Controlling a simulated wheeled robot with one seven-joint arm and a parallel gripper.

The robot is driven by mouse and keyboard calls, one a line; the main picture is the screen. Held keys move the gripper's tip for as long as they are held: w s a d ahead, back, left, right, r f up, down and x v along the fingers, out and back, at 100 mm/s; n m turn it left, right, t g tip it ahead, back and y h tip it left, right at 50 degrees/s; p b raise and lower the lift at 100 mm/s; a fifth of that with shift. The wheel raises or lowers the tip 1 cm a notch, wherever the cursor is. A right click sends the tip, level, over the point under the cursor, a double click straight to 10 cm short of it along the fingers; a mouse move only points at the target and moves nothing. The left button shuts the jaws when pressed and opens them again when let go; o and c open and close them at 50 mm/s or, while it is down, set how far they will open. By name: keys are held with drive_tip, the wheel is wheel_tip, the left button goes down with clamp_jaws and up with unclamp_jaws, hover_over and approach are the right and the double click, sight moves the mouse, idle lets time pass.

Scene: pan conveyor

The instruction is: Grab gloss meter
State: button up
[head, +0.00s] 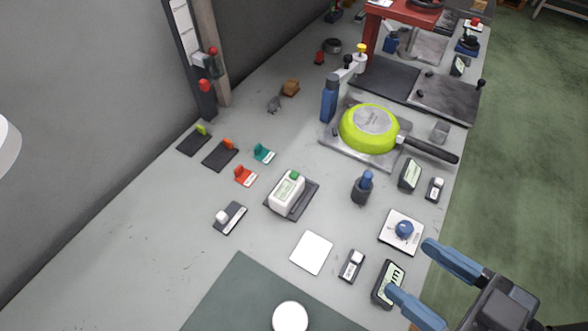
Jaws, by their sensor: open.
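No label I can read marks the gloss meter. A white boxy instrument with a pale green display and green knob (286,191) sits on a dark plate near the middle of the table; it could be the gloss meter. A dark handheld meter with a light display (386,278) lies near the table's right edge and could also be it. My gripper (409,268) is open and empty at the lower right. Its blue fingers are spread, one tip close to the dark meter and partly in front of its lower end. Whether they touch is unclear.
A lime-green pan (370,128) lies upside down on a metal plate, handle pointing right. Near my gripper are a white pad with a blue knob (403,230), a small grey-white block (351,266) and a white sheet (311,252). A green mat (228,297) lies in front.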

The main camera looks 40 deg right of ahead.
drive_tip(key=w+a+f+m+t+h+b, duration=0.3)
drive_tip(key=w+a+m+t+h+b, duration=0.3)
drive_tip(key=w+a+m, duration=1.65)
drive_tip(key=m+g+h+b, duration=0.3)
drive_tip(key=m+g+h, duration=1)
drive_tip(key=m, duration=1.5)
approach(285, 190)
drive_tip(key=shift+w+d+r+n+g+y, duration=0.15)
drive_tip(key=shift+w+d+r+g+y, duration=0.2)
drive_tip(key=shift+r+g+y, duration=0.15)
drive_tip(key=shift+w+d+r+n+g+y, duration=0.1)
drive_tip(key=shift+w+d+r+g+y, duration=0.25)
drive_tip(key=shift+r, duration=0.3)
drive_tip(key=shift+s+d+f+g, duration=0.1)
drive_tip(key=shift+d+f+g, duration=0.1)
drive_tip(key=shift+g, duration=0.25)
drive_tip(key=shift+d, duration=0.3)
drive_tip(key=p+x, duration=0.2)
drive_tip(key=x, duration=0.4)
drive_tip(key=shift+w+d+r, duration=0.15)
drive_tip(key=shift+w+r, duration=0.05)
drive_tip(key=shift+w, duration=0.05)
drive_tip(key=shift+w+d+f, duration=0.1)
drive_tip(key=shift+w+d, duration=0.05)
drive_tip(key=shift+d, duration=0.25)
drive_tip(key=shift+c, duration=0.2)
